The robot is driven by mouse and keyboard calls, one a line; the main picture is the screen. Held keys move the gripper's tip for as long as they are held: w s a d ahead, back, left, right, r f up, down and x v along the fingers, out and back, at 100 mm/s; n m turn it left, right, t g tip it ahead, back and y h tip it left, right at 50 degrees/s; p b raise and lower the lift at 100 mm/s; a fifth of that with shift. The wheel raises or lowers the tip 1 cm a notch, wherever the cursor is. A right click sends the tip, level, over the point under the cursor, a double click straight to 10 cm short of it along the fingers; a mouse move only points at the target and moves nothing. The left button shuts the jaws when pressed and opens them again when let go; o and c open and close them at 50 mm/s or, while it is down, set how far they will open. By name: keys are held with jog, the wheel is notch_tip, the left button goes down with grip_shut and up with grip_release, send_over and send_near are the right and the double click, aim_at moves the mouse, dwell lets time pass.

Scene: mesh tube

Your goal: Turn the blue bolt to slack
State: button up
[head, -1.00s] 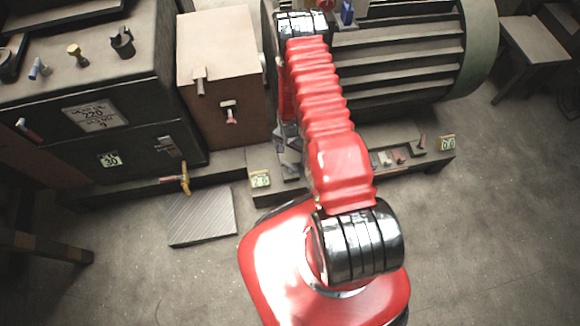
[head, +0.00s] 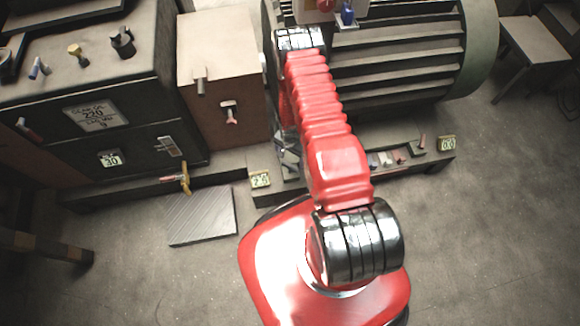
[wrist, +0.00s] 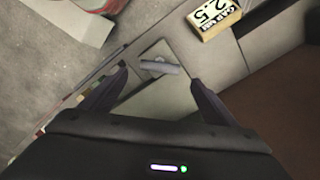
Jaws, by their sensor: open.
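A dark blue upright piece (head: 347,14) stands on a small pale ledge by the finned motor at the top of the head view. A smaller part with a light blue tip (head: 38,68) sits on top of the dark cabinet at the left. I cannot tell which of them is the blue bolt. In the wrist view my gripper (wrist: 160,76) is open and empty. Its dark fingers stand either side of a grey lever-like piece (wrist: 160,66) on a pale plate, with no contact visible. The head view hides my gripper behind my arm.
The dark cabinet (head: 60,130) and brown box (head: 222,60) stand left of the finned motor (head: 400,60). Low plinths carry number tags (head: 260,180) and small parts. A ribbed plate (head: 203,216) lies on the open floor.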

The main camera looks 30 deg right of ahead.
aim_at(290, 166)
jog(key=shift+f, duration=4.7)
jog(key=c, duration=1.1)
